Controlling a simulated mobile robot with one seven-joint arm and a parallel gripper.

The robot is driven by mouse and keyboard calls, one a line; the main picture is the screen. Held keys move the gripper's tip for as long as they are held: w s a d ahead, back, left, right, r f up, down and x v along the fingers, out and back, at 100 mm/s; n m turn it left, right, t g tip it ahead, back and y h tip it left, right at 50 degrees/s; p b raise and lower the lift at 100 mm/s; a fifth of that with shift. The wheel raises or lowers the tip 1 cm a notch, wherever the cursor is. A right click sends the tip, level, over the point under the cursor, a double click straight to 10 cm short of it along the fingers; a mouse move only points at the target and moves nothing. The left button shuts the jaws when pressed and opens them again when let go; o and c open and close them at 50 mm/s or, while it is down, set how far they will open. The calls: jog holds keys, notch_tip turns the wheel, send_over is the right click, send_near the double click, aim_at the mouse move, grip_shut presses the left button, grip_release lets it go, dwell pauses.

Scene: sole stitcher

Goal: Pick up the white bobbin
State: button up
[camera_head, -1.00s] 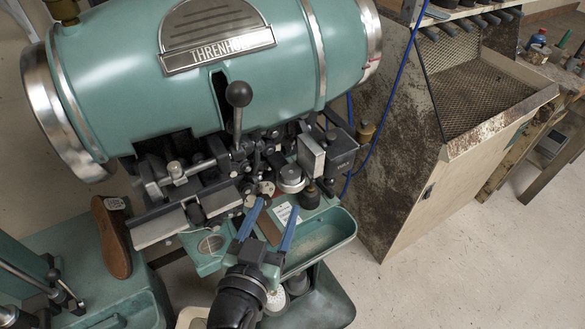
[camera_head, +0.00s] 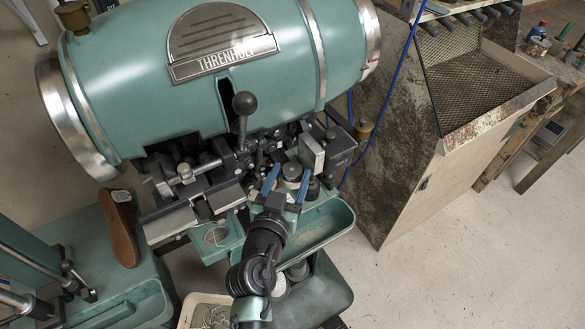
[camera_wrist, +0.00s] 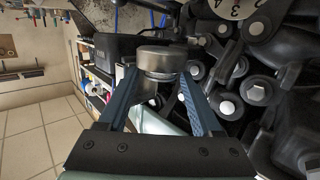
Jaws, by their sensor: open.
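My gripper (camera_head: 290,175) is open, its two blue fingers pointing at the front of the green stitching machine. A pale, silvery round bobbin-like piece (camera_head: 292,170) stands between and just beyond the fingertips. In the wrist view this piece (camera_wrist: 160,58) looks like a short metallic cylinder in line with the gap of my gripper (camera_wrist: 159,77); I cannot tell whether a finger touches it. A second whitish round thing (camera_head: 279,287) sits lower, beside my arm and partly hidden. I cannot tell for certain which is the white bobbin.
The machine's green barrel (camera_head: 200,75) and black lever (camera_head: 243,104) rise behind the fingers. Dark linkages crowd the left. A green trough (camera_head: 325,228) lies at the right. The floor at right is clear.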

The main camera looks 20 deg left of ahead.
grip_shut()
dwell(0.3)
jog(key=shift+r, duration=0.1)
